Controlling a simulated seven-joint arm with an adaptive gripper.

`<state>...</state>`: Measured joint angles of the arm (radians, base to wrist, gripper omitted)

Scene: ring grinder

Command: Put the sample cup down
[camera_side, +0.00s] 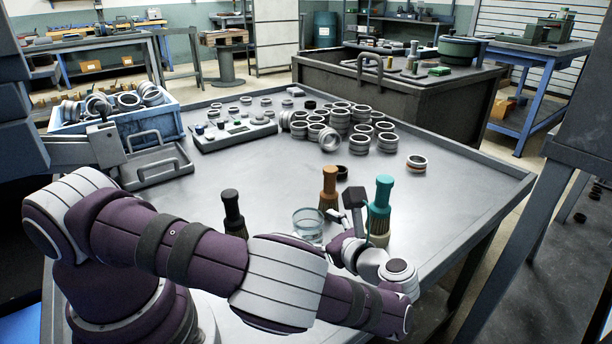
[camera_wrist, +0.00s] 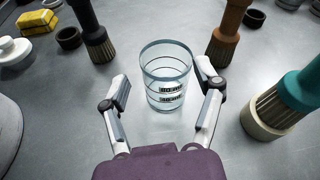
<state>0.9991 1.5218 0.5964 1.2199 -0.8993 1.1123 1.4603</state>
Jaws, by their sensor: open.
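The sample cup (camera_wrist: 166,62) is a clear glass cup with dark printed marks. It stands upright on the grey table, and it also shows in the side view (camera_side: 308,226). My gripper (camera_wrist: 166,88) is open, with one finger on each side of the cup. The left finger looks apart from the cup; the right finger is close to its wall, and I cannot tell if it touches. In the side view my gripper (camera_side: 340,228) is low over the table at the cup's right, partly hidden by my wrist.
A black-handled brush (camera_wrist: 92,32), a brown-handled brush (camera_wrist: 228,35) and a teal-handled brush (camera_wrist: 285,105) stand around the cup. Metal rings (camera_side: 340,120) are piled farther back.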

